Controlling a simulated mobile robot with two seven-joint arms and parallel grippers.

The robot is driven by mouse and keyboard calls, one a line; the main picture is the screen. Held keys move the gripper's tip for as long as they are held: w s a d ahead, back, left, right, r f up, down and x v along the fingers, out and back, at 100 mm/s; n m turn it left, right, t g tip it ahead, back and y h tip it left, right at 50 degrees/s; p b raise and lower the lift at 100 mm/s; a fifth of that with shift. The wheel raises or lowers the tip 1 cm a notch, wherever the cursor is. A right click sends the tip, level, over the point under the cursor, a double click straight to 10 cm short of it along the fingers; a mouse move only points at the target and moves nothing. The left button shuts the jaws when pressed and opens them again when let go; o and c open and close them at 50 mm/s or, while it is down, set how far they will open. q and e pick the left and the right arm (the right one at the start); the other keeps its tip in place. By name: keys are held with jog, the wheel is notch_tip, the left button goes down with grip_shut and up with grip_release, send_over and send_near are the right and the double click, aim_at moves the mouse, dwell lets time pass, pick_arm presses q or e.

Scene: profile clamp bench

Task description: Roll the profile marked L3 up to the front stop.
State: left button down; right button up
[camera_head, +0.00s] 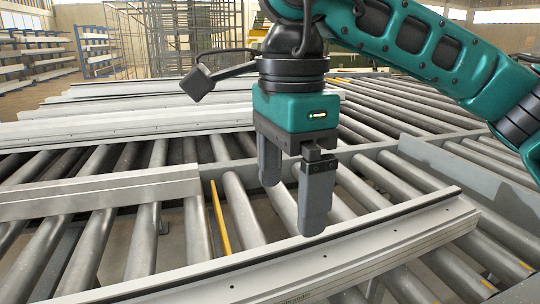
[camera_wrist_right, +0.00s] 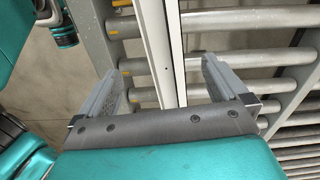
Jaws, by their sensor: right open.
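My right gripper (camera_head: 291,208) is open and points down over the roller bed, just behind a long pale profile (camera_head: 290,262) with a dark groove. In the right wrist view a long pale profile (camera_wrist_right: 162,45) runs up the picture between the two spread fingers of the gripper (camera_wrist_right: 158,80); I cannot tell whether they touch it. A shorter profile (camera_head: 100,192) lies at the left, and other long profiles (camera_head: 130,122) lie farther back. I can read no L3 mark, and I cannot pick out the front stop. My left gripper is not in view.
Grey steel rollers (camera_head: 150,240) fill the bed under the profiles. A yellow strip (camera_head: 221,217) lies between rollers at the middle. A grey frame plate (camera_head: 465,175) stands at the right. Storage racks (camera_head: 95,48) stand far back.

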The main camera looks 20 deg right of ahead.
aim_at(284, 269)
notch_tip(284, 269, down, 13)
jog(key=shift+w+r, duration=0.1)
jog(key=shift+w, duration=0.05)
dwell(0.4)
jog(key=shift+c, duration=0.3)
jog(key=c, duration=1.8)
jog(key=shift+b, duration=0.35)
jog(key=shift+m, duration=0.6)
